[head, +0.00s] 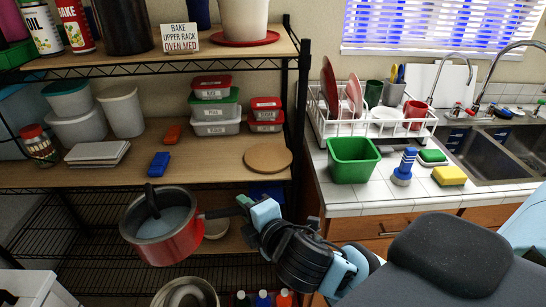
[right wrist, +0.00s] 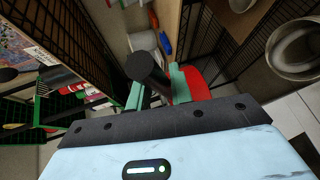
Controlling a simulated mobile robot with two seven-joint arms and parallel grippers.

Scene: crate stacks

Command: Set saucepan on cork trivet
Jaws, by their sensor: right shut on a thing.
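The red saucepan (head: 183,243) with a grey inside hangs in the air left of my right gripper (head: 243,207) in the head view, in front of the lower shelves. My right gripper is shut on the saucepan's handle side. In the right wrist view its teal fingers (right wrist: 157,92) close around a dark bar, with part of the red saucepan (right wrist: 200,84) beside them. A black piece stands up at the pan's far side. The round cork trivet (head: 268,157) lies bare on the right end of the middle shelf, above and right of the pan. My left gripper is not in view.
A black rack post (head: 301,110) stands right of the trivet. A metal pot (head: 186,291) is below the saucepan.

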